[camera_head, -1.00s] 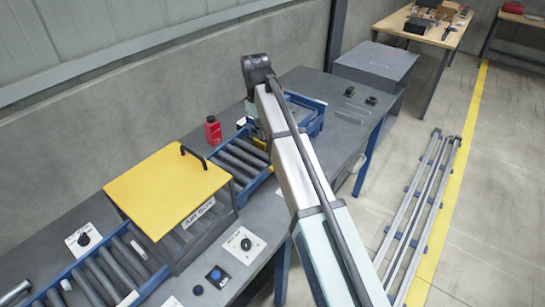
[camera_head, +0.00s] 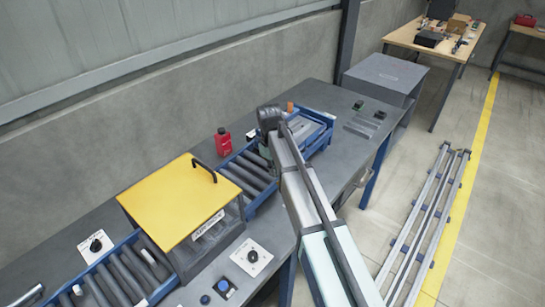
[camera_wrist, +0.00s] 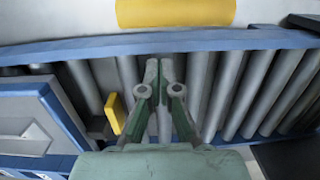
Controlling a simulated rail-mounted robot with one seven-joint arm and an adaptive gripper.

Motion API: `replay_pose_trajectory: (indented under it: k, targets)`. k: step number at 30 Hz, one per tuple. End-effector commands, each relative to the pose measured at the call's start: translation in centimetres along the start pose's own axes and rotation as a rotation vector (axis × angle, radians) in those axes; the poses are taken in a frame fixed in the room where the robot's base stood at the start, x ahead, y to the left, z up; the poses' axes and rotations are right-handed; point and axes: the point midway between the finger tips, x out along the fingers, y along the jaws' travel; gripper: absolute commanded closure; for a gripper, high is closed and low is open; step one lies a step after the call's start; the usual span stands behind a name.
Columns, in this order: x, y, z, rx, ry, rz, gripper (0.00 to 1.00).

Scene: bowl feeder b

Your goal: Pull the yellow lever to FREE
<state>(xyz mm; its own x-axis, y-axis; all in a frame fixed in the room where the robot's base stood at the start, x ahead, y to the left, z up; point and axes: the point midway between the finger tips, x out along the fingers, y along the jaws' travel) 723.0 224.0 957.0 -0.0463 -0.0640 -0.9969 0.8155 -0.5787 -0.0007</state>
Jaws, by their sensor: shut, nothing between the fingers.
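A small yellow upright piece (camera_wrist: 116,112), which looks like the lever, shows in the wrist view just left of my gripper. It stands between the rollers and a grey-topped blue unit. My gripper (camera_wrist: 164,64) is shut and empty above the rollers, its fingertips pointing towards the far blue rail. A gap shows between it and the yellow piece; their height difference is hard to judge. In the head view my arm hides the yellow piece and the gripper's fingers. No FREE marking is readable.
Rollers (camera_head: 245,172) run between blue rails (camera_wrist: 215,42). A yellow-topped box (camera_head: 175,198) stands left, a red bottle (camera_head: 222,141) behind. The grey-topped blue unit (camera_wrist: 30,135) lies beside the rollers. A yellow patch (camera_wrist: 175,12) shows beyond the rail.

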Motion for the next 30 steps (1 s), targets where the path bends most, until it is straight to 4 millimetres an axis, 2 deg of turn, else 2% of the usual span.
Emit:
replay_pose_trajectory:
  k: [1, 7, 24, 30]
  targets:
    - [-0.9, -0.1, 1.3, 0.002, 0.001, 0.001, 1.00]
    - [-1.5, -0.1, 3.2, 0.001, 0.001, 0.001, 1.00]
    - [-1.6, 0.0, 3.8, 0.002, 0.007, 0.001, 1.00]
    - [-1.7, 0.5, 4.8, 0.011, 0.075, 0.001, 1.00]
